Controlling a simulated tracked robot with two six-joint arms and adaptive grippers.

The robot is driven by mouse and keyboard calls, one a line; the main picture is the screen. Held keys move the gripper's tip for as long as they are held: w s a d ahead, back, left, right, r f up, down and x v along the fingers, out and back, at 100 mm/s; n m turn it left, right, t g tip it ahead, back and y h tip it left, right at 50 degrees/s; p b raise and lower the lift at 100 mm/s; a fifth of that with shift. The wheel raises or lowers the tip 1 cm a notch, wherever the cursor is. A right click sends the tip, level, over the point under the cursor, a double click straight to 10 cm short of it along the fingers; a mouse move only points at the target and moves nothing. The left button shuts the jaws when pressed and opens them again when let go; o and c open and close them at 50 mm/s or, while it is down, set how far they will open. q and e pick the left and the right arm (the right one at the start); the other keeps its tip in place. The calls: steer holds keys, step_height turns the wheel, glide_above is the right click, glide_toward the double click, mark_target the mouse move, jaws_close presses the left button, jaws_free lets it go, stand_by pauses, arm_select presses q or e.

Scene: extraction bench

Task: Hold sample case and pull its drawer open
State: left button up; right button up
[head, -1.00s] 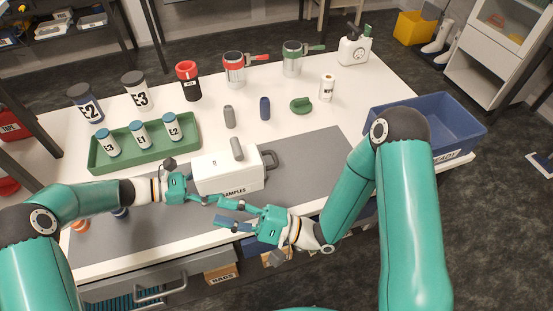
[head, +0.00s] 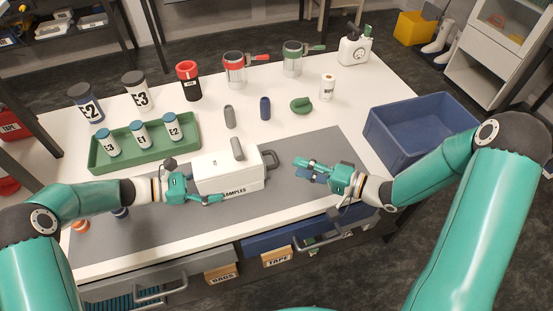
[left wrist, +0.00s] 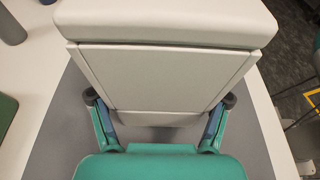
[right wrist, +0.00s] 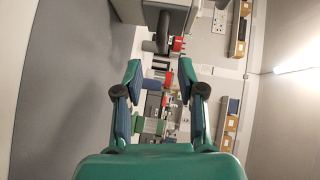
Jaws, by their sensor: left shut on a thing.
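The white sample case (head: 228,178), labelled SAMPLES, stands on the grey mat with a dark handle (head: 270,160) on its right side. My left gripper (head: 196,180) is shut on the case from its left end; in the left wrist view its fingers (left wrist: 160,112) sit at both sides of the case (left wrist: 165,75). My right gripper (head: 306,168) is open and empty to the right of the case, apart from the handle. In the right wrist view the gap between its fingers (right wrist: 157,92) is empty, with part of the case and its dark handle beyond at the top.
A green tray (head: 192,147) with several labelled jars stands behind left. A blue bin (head: 425,150) is at the right table edge. Cans, small bottles and a green lid (head: 301,105) stand behind the case. The grey mat (head: 300,200) is clear in front of my right gripper.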

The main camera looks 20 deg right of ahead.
mark_target(276, 158)
steer(key=x, duration=0.8)
jaws_close()
